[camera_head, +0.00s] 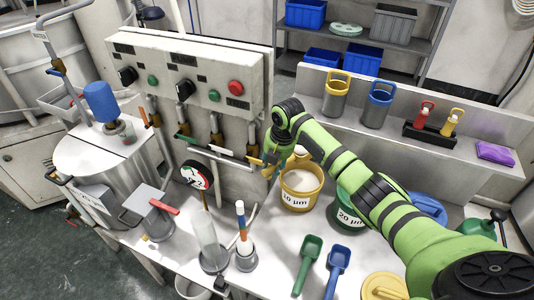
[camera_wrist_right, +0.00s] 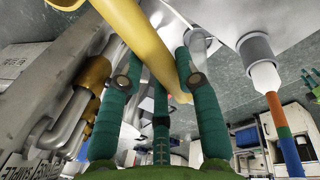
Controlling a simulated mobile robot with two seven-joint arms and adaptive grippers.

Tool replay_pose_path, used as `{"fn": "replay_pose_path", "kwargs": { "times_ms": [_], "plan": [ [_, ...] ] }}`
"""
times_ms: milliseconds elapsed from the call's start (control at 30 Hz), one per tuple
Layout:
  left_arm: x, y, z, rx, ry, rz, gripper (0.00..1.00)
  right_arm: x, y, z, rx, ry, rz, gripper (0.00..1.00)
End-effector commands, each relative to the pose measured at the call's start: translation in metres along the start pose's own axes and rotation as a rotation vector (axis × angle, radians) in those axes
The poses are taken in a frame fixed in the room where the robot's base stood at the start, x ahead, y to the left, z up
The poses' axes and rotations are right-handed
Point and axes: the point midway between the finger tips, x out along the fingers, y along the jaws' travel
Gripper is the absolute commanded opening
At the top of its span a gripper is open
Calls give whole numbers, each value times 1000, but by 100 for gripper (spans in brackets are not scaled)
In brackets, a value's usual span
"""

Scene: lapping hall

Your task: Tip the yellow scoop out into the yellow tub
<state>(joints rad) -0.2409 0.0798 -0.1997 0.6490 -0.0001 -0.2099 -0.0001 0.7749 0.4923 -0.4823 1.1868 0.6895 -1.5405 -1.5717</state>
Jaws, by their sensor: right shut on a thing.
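The yellow tub (camera_head: 299,201), labelled 10 µm, stands on the bench and holds pale material. My right gripper (camera_head: 277,160) is at the tub's left rear rim in the head view. It is shut on the yellow scoop (camera_head: 254,162), of which only small yellow parts show beside the gripper. In the right wrist view the yellow scoop (camera_wrist_right: 140,35) runs slantwise between the green fingers of the gripper (camera_wrist_right: 153,62). The scoop's bowl and what it holds cannot be made out clearly. My left gripper is not in view.
A green tub (camera_head: 347,217), labelled 20 µm, stands right of the yellow tub, partly behind my arm. A green scoop (camera_head: 307,262) and a blue scoop (camera_head: 337,268) lie in front. A control box (camera_head: 190,80) and pipes stand close on the left. A dial gauge (camera_head: 197,176) is also left.

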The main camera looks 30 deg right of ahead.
Motion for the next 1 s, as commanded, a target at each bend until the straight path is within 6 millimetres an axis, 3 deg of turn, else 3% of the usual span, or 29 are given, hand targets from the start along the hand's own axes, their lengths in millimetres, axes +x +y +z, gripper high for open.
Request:
{"fn": "replay_pose_path", "kwargs": {
  "times_ms": [67, 233, 333, 433, 600, 700, 833, 1000],
  "plan": [
    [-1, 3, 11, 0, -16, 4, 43, 5, -4, 1, 1, -1, 31, 1],
    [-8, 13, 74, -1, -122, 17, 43, 16, -11, 0, 0, 0, 163, 1],
    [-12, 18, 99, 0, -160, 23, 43, 25, -15, -1, 1, 2, 258, 1],
    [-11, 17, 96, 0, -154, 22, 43, 33, -20, -1, 2, 2, 355, 1],
    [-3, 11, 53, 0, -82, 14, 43, 39, -25, 0, 4, 0, 541, 1],
    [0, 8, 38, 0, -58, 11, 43, 40, -27, -1, 5, 2, 652, 1],
    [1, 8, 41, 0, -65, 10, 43, 41, -30, 0, 6, 0, 783, 1],
    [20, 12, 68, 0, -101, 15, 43, 44, -31, 0, 1, -3, 932, 1]
  ]
}}
